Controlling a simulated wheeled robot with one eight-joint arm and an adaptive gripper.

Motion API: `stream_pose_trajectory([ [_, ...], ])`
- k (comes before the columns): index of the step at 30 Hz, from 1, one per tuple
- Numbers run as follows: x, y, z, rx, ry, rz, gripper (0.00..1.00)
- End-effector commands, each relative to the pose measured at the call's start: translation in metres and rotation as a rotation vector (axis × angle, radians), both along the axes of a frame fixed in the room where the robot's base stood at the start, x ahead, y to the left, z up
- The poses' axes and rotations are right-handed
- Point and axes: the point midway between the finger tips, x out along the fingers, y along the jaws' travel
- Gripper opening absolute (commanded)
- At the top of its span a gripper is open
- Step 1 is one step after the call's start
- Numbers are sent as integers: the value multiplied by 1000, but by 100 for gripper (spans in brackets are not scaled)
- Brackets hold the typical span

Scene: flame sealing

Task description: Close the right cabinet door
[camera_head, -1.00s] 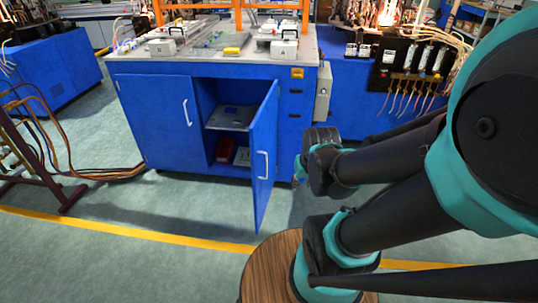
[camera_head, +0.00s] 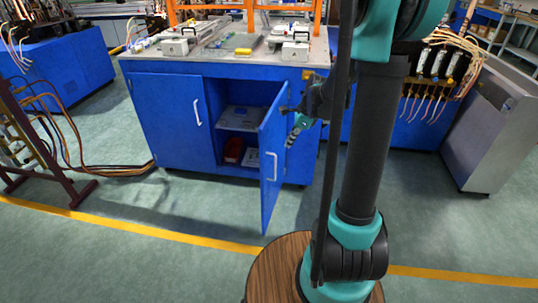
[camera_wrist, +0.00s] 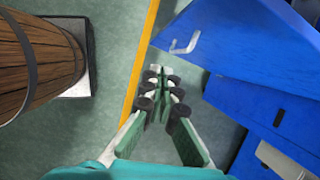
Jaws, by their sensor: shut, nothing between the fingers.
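The right cabinet door (camera_head: 270,190) is blue and stands open, swung out toward me from the front of the blue cabinet (camera_head: 168,118). Its white handle (camera_head: 273,165) is on the outer face, to the right in the head view. The door (camera_wrist: 220,40) and handle (camera_wrist: 186,45) also show at the upper right of the wrist view. My gripper (camera_head: 290,142) is just right of the door, on its outer side, partly hidden by my arm. In the wrist view its fingers (camera_wrist: 160,80) are together and empty, apart from the handle. I cannot tell whether it touches the door.
The left cabinet door (camera_head: 165,115) is shut. The open compartment holds a shelf (camera_head: 240,122) and a red item (camera_head: 234,150). A yellow floor line (camera_head: 150,231) crosses in front. A grey cabinet (camera_head: 490,125) stands at the right. The floor before the cabinet is clear.

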Motion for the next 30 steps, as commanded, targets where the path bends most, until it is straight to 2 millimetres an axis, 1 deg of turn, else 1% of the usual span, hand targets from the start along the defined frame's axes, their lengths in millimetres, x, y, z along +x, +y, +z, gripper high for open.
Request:
stream_pose_trajectory([
  [1, 10, 0, -2, 22, 28, -58, 0],
  [3, 18, 1, -4, 47, 60, -124, 0],
  [8, 26, 3, -9, 70, 89, -187, 0],
  [11, 27, 6, -17, 70, 91, -189, 0],
  [14, 28, 11, -30, 70, 90, -186, 0],
  [27, 38, 37, -98, 69, 89, -185, 0],
  [28, 39, 38, -102, 69, 89, -185, 0],
  [30, 43, 50, -100, 69, 89, -182, 0],
])
